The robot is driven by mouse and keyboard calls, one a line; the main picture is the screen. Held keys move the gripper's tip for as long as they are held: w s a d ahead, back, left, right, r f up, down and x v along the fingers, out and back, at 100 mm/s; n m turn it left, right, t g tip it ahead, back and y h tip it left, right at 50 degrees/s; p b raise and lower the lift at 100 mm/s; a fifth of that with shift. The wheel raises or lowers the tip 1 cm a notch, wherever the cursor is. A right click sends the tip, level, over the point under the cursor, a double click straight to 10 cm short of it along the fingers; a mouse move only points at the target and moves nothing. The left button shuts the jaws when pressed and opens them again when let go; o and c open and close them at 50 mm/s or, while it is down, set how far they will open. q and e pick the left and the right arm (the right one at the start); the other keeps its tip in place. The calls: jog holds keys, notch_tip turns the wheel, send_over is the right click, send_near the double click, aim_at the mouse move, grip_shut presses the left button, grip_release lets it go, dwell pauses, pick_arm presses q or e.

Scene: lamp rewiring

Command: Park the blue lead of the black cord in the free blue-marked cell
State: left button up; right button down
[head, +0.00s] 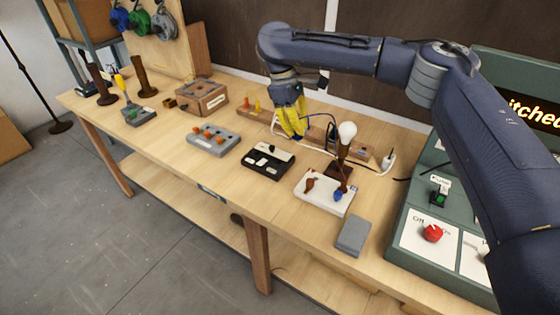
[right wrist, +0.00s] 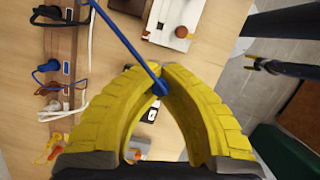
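My right gripper (head: 292,134) hangs above the table near the long wooden strip (head: 315,134), its yellow fingers pointing down. In the right wrist view the fingertips (right wrist: 164,76) come together on the blue lead (right wrist: 128,43), with a blue end piece (right wrist: 160,87) between them. The lead runs up out of the picture; it also arches right of the fingers in the head view (head: 318,115). The wooden strip (right wrist: 62,88) carries small blue marks, a black cord end (right wrist: 46,15) and another blue plug (right wrist: 48,66). I cannot tell which cell is free. My left gripper is out of view.
A lamp with a white bulb (head: 347,130) stands right of the gripper. A black block (head: 268,161), a white block (head: 322,195) and a grey block (head: 213,139) lie in front. A green control panel (head: 418,258) fills the right.

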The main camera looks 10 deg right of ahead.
jog(key=w+d+f+n+t, duration=0.1)
jog(key=w+d+n, duration=0.35)
jog(key=d, duration=0.55)
jog(key=w+d+n+t, duration=0.1)
jog(key=w+d+n, duration=0.3)
jog(key=d, duration=0.6)
jog(key=shift+w+d+f+n+t+y, duration=0.1)
jog(key=shift+d+f+n+t+y, duration=0.3)
jog(key=shift+d+f+n, duration=1.3)
jog(key=shift+d+f+n+t+y, duration=0.4)
jog(key=shift+d+f+n, duration=0.4)
jog(key=shift+f+n, duration=1.8)
jog(key=shift+w+d+f+n+t+y, duration=0.1)
jog(key=shift+d+f+n+t+y, duration=0.3)
jog(key=shift+d+f+n, duration=1.3)
jog(key=shift+s+a+f+n, duration=0.1)
jog(key=shift+a+f+n, duration=0.15)
jog(key=shift+f, duration=0.2)
jog(key=shift+a+f+n, duration=0.2)
jog(key=shift+a+f, duration=0.05)
jog(key=shift+f, duration=0.2)
jog(key=c, duration=1.5)
grip_release()
